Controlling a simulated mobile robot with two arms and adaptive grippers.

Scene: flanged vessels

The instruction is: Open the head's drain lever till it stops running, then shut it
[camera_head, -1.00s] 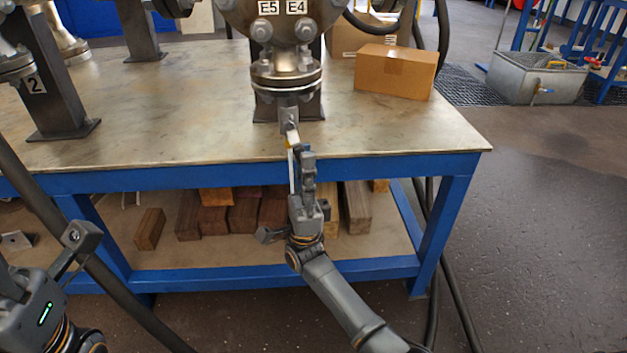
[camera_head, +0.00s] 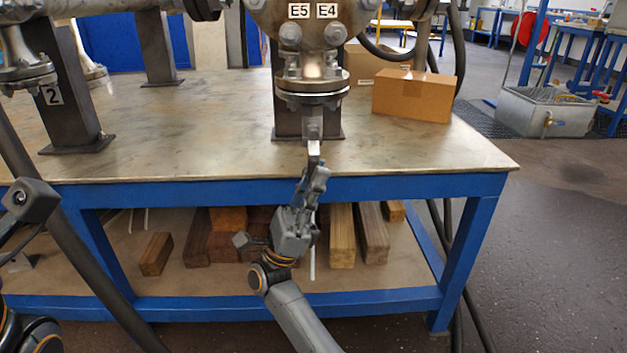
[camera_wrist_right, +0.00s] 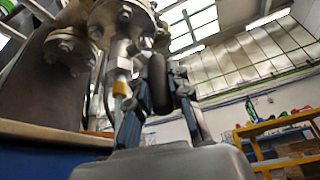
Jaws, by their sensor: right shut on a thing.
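The steel head (camera_head: 312,20) labelled E5 and E4 stands above the table, with a flange (camera_head: 312,88) and a narrow drain fitting (camera_head: 313,125) beneath it. In the wrist view, a brass-coloured end (camera_wrist_right: 119,88) shows on the drain pipe. My right gripper (camera_head: 318,172) is just below the fitting, in front of the table edge. It is shut on the drain lever, whose dark rounded grip (camera_wrist_right: 158,82) shows between the fingers; the fingers hide most of it in the head view. A thin pale vertical streak (camera_head: 312,262), apparently running liquid, shows below my gripper. My left gripper's fingers are out of view.
A cardboard box (camera_head: 412,96) stands on the table right of the head. The blue table edge (camera_head: 420,188) is close behind my right gripper. Wood blocks (camera_head: 342,236) lie on the lower shelf. A grey tub (camera_head: 545,112) stands on the floor at back right.

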